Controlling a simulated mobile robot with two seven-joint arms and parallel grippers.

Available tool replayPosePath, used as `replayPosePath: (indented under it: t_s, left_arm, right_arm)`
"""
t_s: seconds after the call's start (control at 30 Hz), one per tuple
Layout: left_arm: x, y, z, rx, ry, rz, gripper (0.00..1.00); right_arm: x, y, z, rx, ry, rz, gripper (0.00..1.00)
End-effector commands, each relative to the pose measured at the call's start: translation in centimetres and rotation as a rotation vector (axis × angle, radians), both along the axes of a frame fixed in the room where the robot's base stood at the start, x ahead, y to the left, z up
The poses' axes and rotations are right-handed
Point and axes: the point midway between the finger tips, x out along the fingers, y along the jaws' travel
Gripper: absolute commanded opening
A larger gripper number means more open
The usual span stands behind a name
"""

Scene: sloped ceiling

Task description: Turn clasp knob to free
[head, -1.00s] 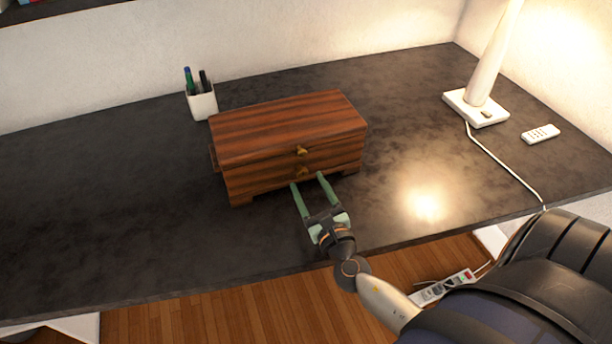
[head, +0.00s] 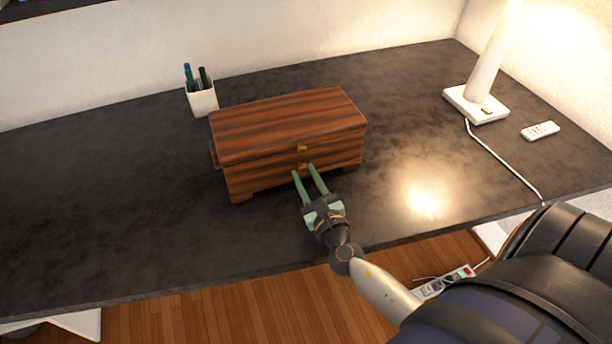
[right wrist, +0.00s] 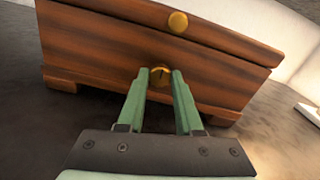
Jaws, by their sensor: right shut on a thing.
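A striped wooden box (head: 270,125) with short feet stands on the dark desk; its lid looks shut. An upper brass knob (head: 301,148) sits on the front near the lid, and it also shows in the right wrist view (right wrist: 178,21). Below it is the brass clasp knob (right wrist: 160,75), partly hidden by my fingers. My right gripper (head: 303,171), with green fingers, reaches the box front from below. Its fingertips are on either side of the lower knob, shut on it. My left gripper is not in view.
A white pen cup (head: 202,98) stands behind the box at the left. A white lamp (head: 476,104) with a cord and a white remote (head: 540,131) are at the right. The dark desk (head: 110,210) is clear left of the box.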

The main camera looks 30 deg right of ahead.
Motion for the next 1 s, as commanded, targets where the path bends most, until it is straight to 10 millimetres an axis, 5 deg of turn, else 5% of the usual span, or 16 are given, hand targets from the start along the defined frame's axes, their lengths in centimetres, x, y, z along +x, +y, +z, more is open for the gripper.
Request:
replayPosePath:
  t_s: [0.13, 0.57, 1.0]
  left_arm:
    - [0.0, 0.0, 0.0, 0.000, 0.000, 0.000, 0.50]
    - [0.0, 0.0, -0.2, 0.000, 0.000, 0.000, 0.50]
    - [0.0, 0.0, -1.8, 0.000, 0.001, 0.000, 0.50]
  right_arm:
    - [0.0, 0.0, 0.0, 0.000, 0.000, 0.000, 0.00]
    - [0.0, 0.0, -0.1, 0.021, -0.005, 0.001, 0.00]
    - [0.0, 0.0, -0.2, 0.300, -0.073, 0.001, 0.00]
